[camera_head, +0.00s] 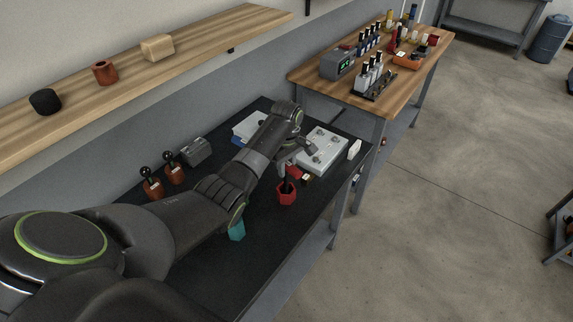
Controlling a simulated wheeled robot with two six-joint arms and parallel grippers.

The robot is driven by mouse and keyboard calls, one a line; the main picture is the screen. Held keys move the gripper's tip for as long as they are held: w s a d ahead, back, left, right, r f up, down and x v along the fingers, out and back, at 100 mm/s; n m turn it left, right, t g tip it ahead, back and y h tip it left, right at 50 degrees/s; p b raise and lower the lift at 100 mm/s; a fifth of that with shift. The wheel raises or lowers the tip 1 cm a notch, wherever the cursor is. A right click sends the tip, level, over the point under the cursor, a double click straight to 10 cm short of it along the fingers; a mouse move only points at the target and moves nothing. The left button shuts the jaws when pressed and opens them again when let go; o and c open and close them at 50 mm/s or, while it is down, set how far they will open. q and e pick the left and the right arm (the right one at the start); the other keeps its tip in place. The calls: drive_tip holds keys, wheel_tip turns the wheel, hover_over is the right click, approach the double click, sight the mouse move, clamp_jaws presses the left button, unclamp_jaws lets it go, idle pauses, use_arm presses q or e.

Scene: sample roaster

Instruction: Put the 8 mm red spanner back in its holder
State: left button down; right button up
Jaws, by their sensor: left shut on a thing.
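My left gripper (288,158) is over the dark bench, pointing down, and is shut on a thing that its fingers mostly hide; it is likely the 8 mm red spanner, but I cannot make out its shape. Just below the fingers stands a red, angular cup-like holder (287,194) with a dark opening. I cannot tell whether the held thing is inside it or above it. A teal holder-like piece (237,231) shows partly behind my forearm. My right gripper is not in view.
A pale metal box with round knobs (322,148) is right of the gripper, with a small white block (354,149) beyond. Two orange-brown pieces with black knobs (153,188) and a grey box (196,151) stand at left. A wooden table (302,75) with bottles is behind.

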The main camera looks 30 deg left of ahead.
use_arm(q)
drive_tip(key=shift+f, duration=0.45)
drive_tip(key=c, duration=1.1)
unclamp_jaws()
